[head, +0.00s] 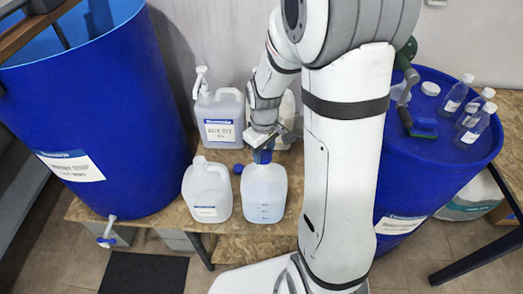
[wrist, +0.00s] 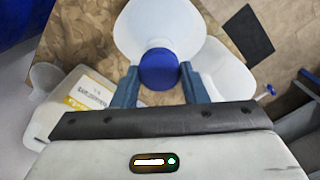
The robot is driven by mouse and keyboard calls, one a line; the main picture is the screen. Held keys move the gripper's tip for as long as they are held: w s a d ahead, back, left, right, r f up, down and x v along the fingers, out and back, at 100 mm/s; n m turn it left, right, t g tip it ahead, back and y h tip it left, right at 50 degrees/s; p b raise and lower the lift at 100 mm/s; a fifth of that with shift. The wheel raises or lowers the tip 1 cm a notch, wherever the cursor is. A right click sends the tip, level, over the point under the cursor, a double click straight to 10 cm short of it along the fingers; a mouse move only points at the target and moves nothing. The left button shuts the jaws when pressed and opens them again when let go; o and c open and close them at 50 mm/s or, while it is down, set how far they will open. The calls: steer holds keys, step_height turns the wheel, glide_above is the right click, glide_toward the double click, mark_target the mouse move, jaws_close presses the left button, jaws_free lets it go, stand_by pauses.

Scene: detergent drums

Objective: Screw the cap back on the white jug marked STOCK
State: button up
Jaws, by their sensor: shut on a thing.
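My gripper (head: 263,148) points down over the right-hand jug. In the wrist view its two fingers (wrist: 159,85) are shut on a blue cap (wrist: 159,70). The cap is at the mouth of this pale jug (wrist: 160,22); I cannot tell whether it is seated on the threads. In the head view the jug (head: 264,195) has volume marks and stands upright. To its left is a white jug (head: 207,190) with a small label and no cap visible on its neck. It also shows in the wrist view (wrist: 225,72). I cannot read STOCK on either jug.
A loose blue cap (head: 238,168) lies between the jugs. A pump bottle (head: 219,118) stands behind on the wooden bench (head: 135,215). Large blue drums stand left (head: 110,120) and right (head: 450,160).

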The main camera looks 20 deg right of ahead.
steer(key=shift+f+b, duration=1.05)
steer(key=shift+f, duration=0.15)
stand_by(1.6)
steer(key=m, duration=0.4)
steer(key=shift+m, duration=0.9)
steer(key=shift+b, duration=0.3)
steer(key=shift+m, duration=1.1)
steer(key=m, duration=0.3)
steer(key=shift+d+m, duration=0.1)
steer(key=shift+m, duration=0.2)
